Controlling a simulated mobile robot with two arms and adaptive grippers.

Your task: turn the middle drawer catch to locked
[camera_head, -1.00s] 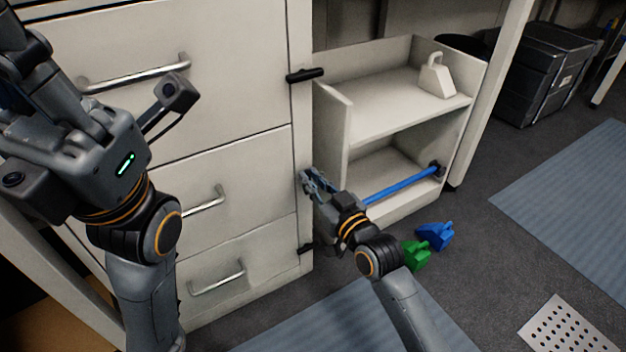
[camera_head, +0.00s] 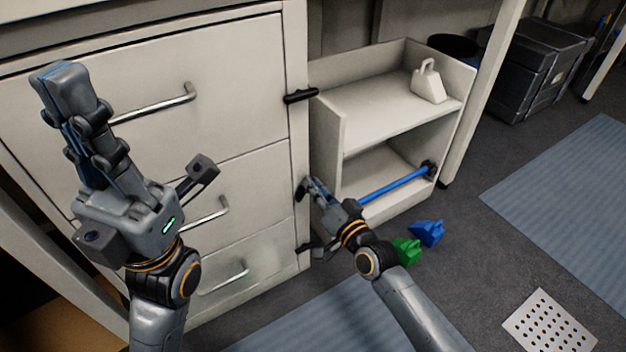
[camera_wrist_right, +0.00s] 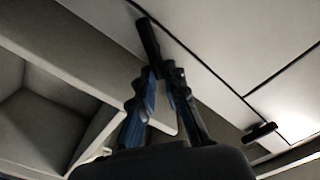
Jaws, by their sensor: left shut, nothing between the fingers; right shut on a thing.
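The middle drawer catch (camera_head: 301,189) is a small dark bar on the cabinet's right post, partly hidden by my right gripper. My right gripper (camera_head: 306,187) is shut on it. In the right wrist view the catch (camera_wrist_right: 148,40) is a dark bar sticking out beyond the fingertips (camera_wrist_right: 162,72), at a different angle from another catch (camera_wrist_right: 260,132). The middle drawer (camera_head: 235,185) looks closed, with its handle (camera_head: 208,215) partly behind my left arm. My left gripper (camera_head: 66,85) is shut and empty, pointing up in front of the top drawer.
The top catch (camera_head: 300,96) lies roughly level; the bottom catch (camera_head: 304,248) is partly visible. Right of the cabinet stands an open shelf (camera_head: 345,128) with a white weight-like block (camera_head: 428,82) and a blue bar (camera_head: 395,186). Green (camera_head: 406,250) and blue (camera_head: 428,232) blocks lie on the floor.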

